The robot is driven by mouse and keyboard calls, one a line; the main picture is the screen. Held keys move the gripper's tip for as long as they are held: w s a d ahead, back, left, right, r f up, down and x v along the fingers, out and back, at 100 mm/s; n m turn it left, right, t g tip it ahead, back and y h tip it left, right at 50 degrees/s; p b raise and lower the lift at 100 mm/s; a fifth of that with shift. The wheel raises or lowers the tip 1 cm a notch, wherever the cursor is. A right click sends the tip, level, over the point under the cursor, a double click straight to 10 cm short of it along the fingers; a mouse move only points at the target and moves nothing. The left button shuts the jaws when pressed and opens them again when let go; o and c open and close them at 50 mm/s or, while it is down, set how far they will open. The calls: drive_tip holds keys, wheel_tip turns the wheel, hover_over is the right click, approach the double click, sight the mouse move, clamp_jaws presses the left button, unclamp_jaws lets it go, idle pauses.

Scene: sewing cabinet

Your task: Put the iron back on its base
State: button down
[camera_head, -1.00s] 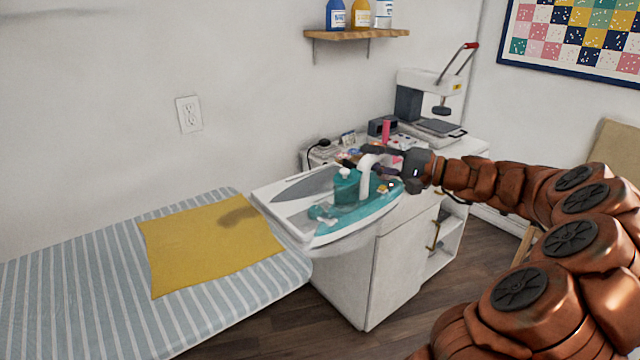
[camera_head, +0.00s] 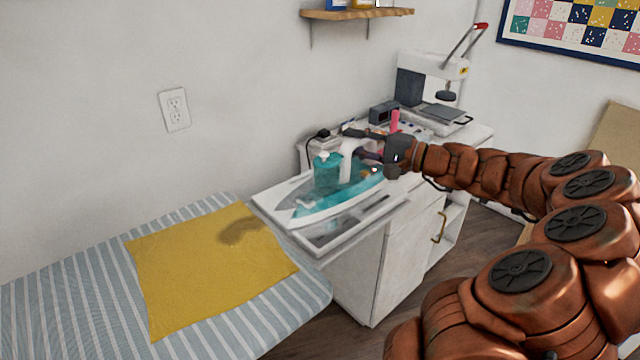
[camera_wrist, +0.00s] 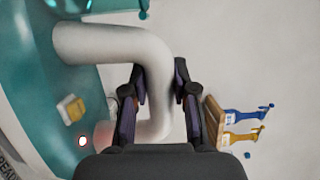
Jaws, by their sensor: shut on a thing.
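The teal and white iron (camera_head: 327,174) is over its white base (camera_head: 338,234) with a grey inset, at the left end of the cabinet. It also shows at the left of the wrist view (camera_wrist: 45,55). The iron's nose points to the lower left. I cannot tell whether its sole touches the base. My gripper (camera_head: 361,145) is shut on the white handle, whose bend passes between the fingers in the wrist view (camera_wrist: 160,75). The iron's rear is partly hidden by my gripper.
A striped ironing board (camera_head: 60,290) with a yellow cloth (camera_head: 205,265) lies at the left. A heat press (camera_head: 430,90) and small items stand behind my gripper on the white cabinet (camera_head: 385,270). A wooden shelf (camera_head: 357,14) hangs above.

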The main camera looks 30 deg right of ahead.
sight(376, 151)
drive_tip(key=shift+s+a+r+m+h+p, duration=0.1)
drive_tip(key=shift+s+a+m+h+p, duration=0.25)
drive_tip(key=shift+a, duration=0.3)
drive_tip(key=shift+m+t+h, duration=0.25)
drive_tip(key=shift+t+h, duration=0.15)
drive_tip(key=shift+h, duration=0.05)
drive_tip(key=a, duration=0.1)
drive_tip(key=a+p, duration=0.1)
drive_tip(key=s+a, duration=0.1)
drive_tip(key=a, duration=0.1)
drive_tip(key=shift+s+a+r, duration=0.1)
drive_tip(key=shift+r, duration=0.15)
drive_tip(key=shift+s+a+r+p, duration=0.1)
drive_tip(key=shift+a+r+p, duration=0.15)
drive_tip(key=shift+a+p, duration=0.45)
drive_tip(key=w+d+f+p, duration=0.4)
drive_tip(key=w+d, duration=0.5)
drive_tip(key=w, duration=0.4)
drive_tip(key=shift+f, duration=0.65)
drive_tip(key=c, duration=0.9)
unclamp_jaws()
drive_tip(key=b+v, duration=0.1)
drive_tip(key=v, duration=1.1)
drive_tip(key=shift+s+a+b, duration=0.1)
drive_tip(key=shift+b, duration=0.3)
